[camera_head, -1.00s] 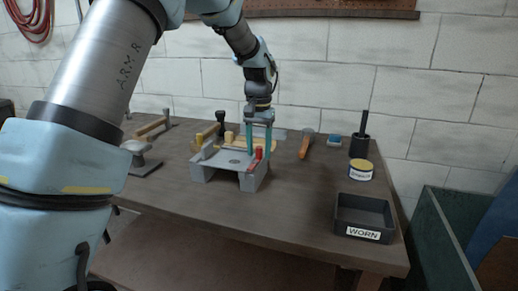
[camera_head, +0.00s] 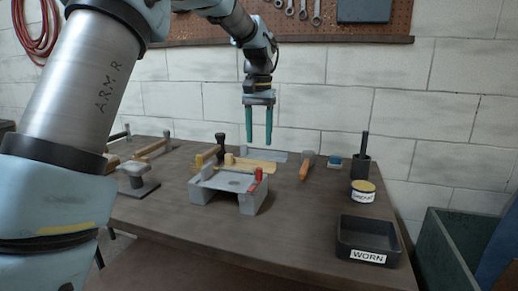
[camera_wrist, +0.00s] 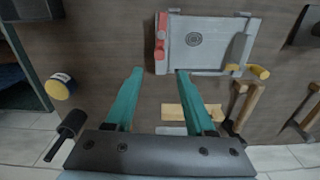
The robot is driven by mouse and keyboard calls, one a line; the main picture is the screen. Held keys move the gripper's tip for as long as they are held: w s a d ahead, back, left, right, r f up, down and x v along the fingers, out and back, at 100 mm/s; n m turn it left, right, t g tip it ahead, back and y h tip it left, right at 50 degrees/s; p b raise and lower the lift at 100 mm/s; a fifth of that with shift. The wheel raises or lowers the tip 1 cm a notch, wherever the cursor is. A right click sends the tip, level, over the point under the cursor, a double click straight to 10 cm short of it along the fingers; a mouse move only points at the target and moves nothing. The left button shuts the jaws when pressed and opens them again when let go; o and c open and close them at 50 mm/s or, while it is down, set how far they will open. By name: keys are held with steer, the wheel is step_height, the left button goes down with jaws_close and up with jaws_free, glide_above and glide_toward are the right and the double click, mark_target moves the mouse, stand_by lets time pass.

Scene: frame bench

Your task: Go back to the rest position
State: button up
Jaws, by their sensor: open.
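My gripper (camera_head: 259,140) hangs from my arm above the back of the bench, its two teal fingers apart and pointing down with nothing between them. In the wrist view its open fingers (camera_wrist: 159,72) show over the dark bench top, near a grey metal fixture. That grey fixture (camera_head: 222,203) stands on the bench (camera_head: 290,232) in front of and below my gripper, with a red part (camera_head: 257,176) at its right side. The fingertips are apart from everything on the bench.
A black tray labelled WORN (camera_head: 368,233) sits at the bench's right front. A metal piece on a base (camera_head: 137,182) is at left. A green bin (camera_head: 450,240) stands right of the bench.

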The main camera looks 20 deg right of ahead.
steer(key=shift+r, duration=0.1)
stand_by(0.4)
steer(key=a+f+n, duration=0.2)
steer(key=a+f, duration=0.2)
steer(key=a, duration=0.7)
steer(key=a+f+n, duration=0.3)
steer(key=a+f, duration=0.1)
steer(key=a, duration=0.8)
steer(key=s+a+f+n+t, duration=0.1)
steer(key=s+a+f+n, duration=0.2)
steer(key=s+a+f, duration=0.3)
steer(key=s+a, duration=0.4)
steer(key=a, duration=0.3)
steer(key=shift+s+a+f+t, duration=0.2)
steer(key=shift+s+a+t, duration=0.1)
steer(key=shift+s+a, duration=0.1)
steer(key=shift+w, duration=0.1)
